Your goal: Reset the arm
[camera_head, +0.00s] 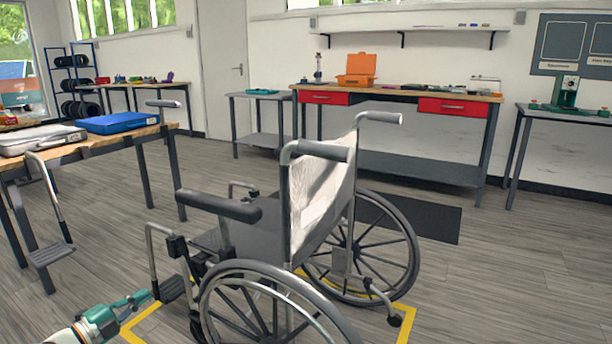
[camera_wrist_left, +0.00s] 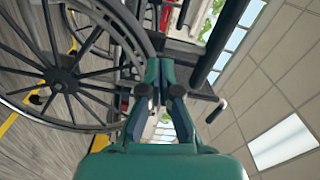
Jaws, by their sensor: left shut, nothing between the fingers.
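My left gripper (camera_head: 146,297) is at the lower left of the head view, low beside the front of a wheelchair (camera_head: 245,210). It is shut and empty. In the left wrist view its green fingers (camera_wrist_left: 160,68) meet at the tips. The wheelchair's large spoked wheel (camera_wrist_left: 62,78) fills the left of that view. I cannot tell whether the gripper touches the chair. My right gripper is not in view.
Yellow floor tape (camera_head: 405,325) runs around the wheelchair. A workbench (camera_head: 165,128) with a blue case (camera_head: 120,122) stands at left, a footrest part (camera_head: 52,254) in front of it. A bench with red drawers (camera_head: 453,107) stands behind.

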